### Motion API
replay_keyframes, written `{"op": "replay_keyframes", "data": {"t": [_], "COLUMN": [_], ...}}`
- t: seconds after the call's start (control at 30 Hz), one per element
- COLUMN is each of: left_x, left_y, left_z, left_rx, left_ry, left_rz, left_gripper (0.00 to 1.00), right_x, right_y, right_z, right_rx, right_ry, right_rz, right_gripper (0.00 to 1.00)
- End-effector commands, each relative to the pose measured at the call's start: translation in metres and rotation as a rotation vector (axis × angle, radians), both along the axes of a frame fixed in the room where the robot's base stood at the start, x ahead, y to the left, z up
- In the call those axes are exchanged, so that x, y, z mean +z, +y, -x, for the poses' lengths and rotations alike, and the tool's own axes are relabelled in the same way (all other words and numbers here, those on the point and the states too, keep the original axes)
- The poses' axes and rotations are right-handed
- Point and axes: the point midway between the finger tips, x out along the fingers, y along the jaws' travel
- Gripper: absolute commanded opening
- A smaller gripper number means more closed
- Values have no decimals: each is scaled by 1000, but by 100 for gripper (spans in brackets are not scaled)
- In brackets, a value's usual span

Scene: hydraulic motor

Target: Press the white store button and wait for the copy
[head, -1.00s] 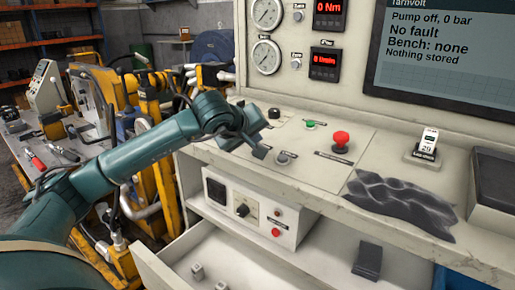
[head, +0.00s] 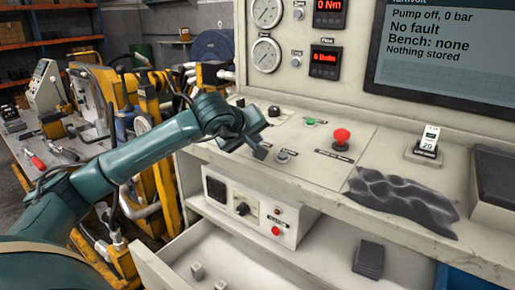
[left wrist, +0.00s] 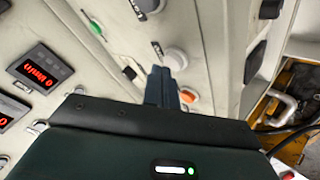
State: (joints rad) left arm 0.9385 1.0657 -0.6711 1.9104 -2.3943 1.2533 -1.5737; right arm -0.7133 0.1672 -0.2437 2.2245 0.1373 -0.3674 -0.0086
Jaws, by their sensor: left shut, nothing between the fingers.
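A pale round button (head: 283,156) sits on the sloping control panel, near its front edge. I cannot read its label. My left gripper (head: 260,152) is shut and empty, with its tips just left of this button. In the left wrist view, the dark closed fingers (left wrist: 160,86) point at the panel, close to a pale round button (left wrist: 175,59); contact cannot be told. The screen (head: 450,45) reads "Pump off, 0 bar", "No fault", "Bench: none" and "Nothing stored". My right gripper is not in view.
A green button (head: 310,122), red mushroom button (head: 341,136) and black knob (head: 273,112) share the panel. An open drawer (head: 290,272) is below.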

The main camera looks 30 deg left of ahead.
Motion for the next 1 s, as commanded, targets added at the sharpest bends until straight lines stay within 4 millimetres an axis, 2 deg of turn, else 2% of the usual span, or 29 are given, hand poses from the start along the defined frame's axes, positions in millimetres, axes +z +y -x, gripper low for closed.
{"op": "replay_keyframes", "data": {"t": [1.0], "left_x": [-8], "left_y": [0], "left_z": [-1], "left_rx": [0], "left_ry": [0], "left_rz": [0], "left_gripper": [0], "right_x": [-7], "right_y": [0], "right_z": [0], "right_rx": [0], "right_ry": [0], "right_rz": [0], "right_gripper": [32]}}
